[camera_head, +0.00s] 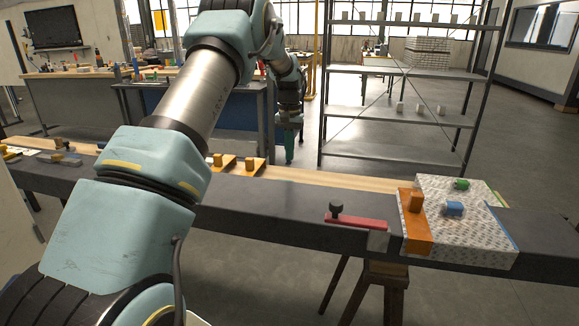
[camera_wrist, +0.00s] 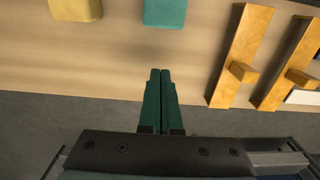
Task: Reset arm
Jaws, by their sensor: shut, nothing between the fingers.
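My gripper (camera_head: 289,160) hangs at the end of my arm in the head view, above the far side of the long bench (camera_head: 300,205). In the wrist view my gripper (camera_wrist: 160,75) shows two green fingers lying together with nothing between them. The fingers point toward the light wooden bench top (camera_wrist: 110,65) and seem apart from it. My arm fills much of the left and middle of the head view and hides part of the bench.
Orange wooden pieces (camera_wrist: 240,55) lie right of the fingers; a yellow block (camera_wrist: 75,8) and a teal block (camera_wrist: 164,12) lie ahead. A red tool (camera_head: 356,221) and a patterned board (camera_head: 470,238) are on the bench's right part. A metal shelf (camera_head: 395,163) stands behind.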

